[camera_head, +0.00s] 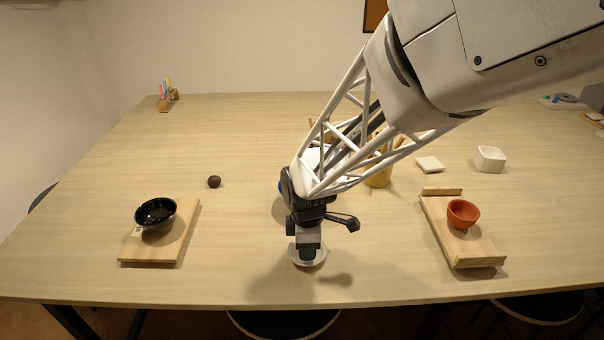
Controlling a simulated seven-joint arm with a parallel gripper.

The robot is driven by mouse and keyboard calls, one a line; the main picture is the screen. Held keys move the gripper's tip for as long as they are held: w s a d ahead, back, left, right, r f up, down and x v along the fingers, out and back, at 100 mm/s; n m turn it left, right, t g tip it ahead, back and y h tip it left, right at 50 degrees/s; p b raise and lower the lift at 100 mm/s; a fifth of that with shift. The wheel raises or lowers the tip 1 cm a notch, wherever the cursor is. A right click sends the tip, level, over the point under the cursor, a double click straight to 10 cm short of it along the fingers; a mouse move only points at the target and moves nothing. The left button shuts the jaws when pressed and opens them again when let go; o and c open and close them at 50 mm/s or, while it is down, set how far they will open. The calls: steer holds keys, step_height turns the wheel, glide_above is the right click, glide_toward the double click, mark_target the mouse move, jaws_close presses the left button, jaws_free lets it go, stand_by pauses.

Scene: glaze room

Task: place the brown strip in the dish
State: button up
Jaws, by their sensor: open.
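My gripper (308,246) points down near the front middle of the table, over a small pale round dish (308,263). It covers much of the dish, and I cannot tell whether it touches it. The jaws are open, and I see nothing clearly held between them. I cannot make out a brown strip anywhere; it may be hidden behind my gripper or arm.
A black bowl (156,213) stands on a wooden board (160,250) at left, near a dark brown ball (214,182). An orange bowl (463,213) sits on a wooden board (440,220) at right. A white tile (429,164) and white cup (489,159) lie behind.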

steer(key=shift+r, duration=3.5)
steer(key=shift+s+d+r, duration=0.1)
steer(key=shift+d+r, duration=0.1)
steer(key=shift+d, duration=0.05)
steer(key=s+d+r+m+t, duration=0.1)
steer(key=s+d+r+m, duration=0.4)
steer(key=s+d+m, duration=0.2)
steer(key=s+d+r+m+t, duration=0.1)
steer(key=s+d+r+m, duration=0.4)
steer(key=s+d+m, duration=0.3)
steer(key=s+m, duration=0.2)
steer(key=m, duration=0.1)
steer(key=shift+s+d+r+t, duration=0.15)
steer(key=shift+d+r+t, duration=0.05)
steer(key=shift+r+t, duration=0.1)
